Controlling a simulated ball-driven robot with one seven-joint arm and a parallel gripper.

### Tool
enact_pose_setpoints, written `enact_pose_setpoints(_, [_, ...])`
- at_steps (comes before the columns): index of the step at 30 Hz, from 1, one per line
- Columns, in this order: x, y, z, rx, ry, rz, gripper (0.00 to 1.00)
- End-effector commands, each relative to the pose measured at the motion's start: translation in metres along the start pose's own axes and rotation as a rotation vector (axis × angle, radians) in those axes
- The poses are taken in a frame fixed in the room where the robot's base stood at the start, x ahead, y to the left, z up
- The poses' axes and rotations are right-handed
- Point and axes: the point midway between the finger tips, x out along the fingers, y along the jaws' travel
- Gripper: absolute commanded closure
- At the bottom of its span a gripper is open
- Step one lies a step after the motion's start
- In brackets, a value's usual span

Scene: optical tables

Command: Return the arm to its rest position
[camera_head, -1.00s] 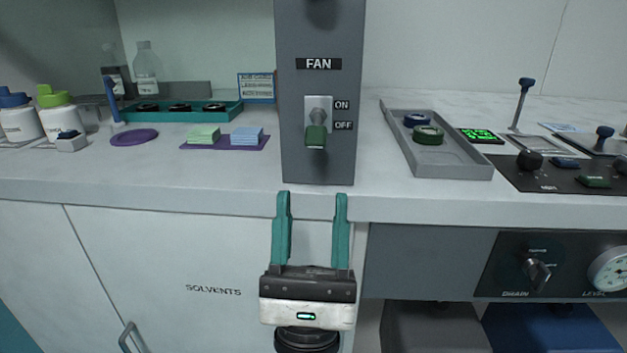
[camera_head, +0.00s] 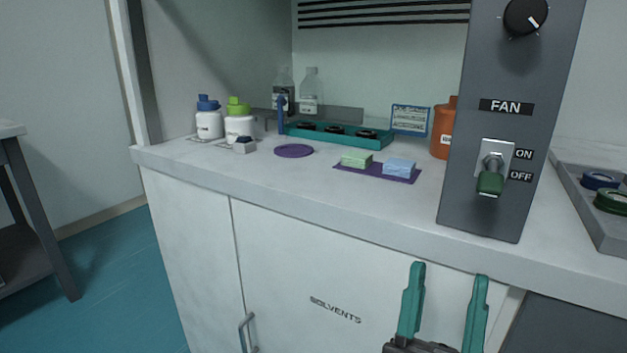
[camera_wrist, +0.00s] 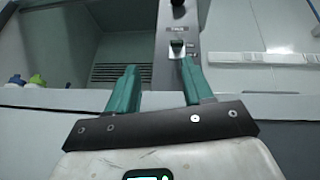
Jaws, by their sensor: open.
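My gripper (camera_head: 445,305) is low in the head view, in front of the white solvents cabinet door (camera_head: 290,270) and below the bench edge. Its two teal fingers point up, stand apart and hold nothing. In the wrist view my gripper (camera_wrist: 160,90) also shows open and empty, with the grey fan panel (camera_wrist: 177,45) beyond the fingers. The fan panel (camera_head: 470,140) stands on the bench in the head view, up and right of my gripper. Its green-tipped switch (camera_head: 490,183) points down toward OFF.
The white bench edge (camera_head: 330,222) runs above my gripper. On the bench are white bottles (camera_head: 239,127), a purple disc (camera_head: 293,151), two sponge-like blocks (camera_head: 357,158), a teal tray (camera_head: 380,143) and a grey tray (camera_head: 590,215). Open teal floor (camera_head: 110,290) lies at left, beside a table (camera_head: 20,150).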

Motion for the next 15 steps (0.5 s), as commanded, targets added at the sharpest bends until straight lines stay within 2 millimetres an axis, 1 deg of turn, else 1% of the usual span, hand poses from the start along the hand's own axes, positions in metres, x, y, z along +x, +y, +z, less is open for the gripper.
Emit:
enact_pose_setpoints(2, [-0.006,0.016,-0.007,-0.131,-0.004,0.125,0.49])
enact_pose_setpoints(5, [-0.022,0.041,-0.022,-0.338,-0.023,0.327,0.49])
enact_pose_setpoints(8, [-0.046,0.063,-0.041,-0.545,-0.054,0.540,0.49])
enact_pose_setpoints(11, [-0.077,0.078,-0.065,-0.740,-0.097,0.757,0.49])
enact_pose_setpoints(12, [-0.092,0.083,-0.075,-0.813,-0.118,0.847,0.49])
enact_pose_setpoints(14, [-0.116,0.086,-0.091,-0.915,-0.152,0.981,0.49])
enact_pose_setpoints(15, [-0.132,0.086,-0.101,-0.979,-0.178,1.070,0.49])
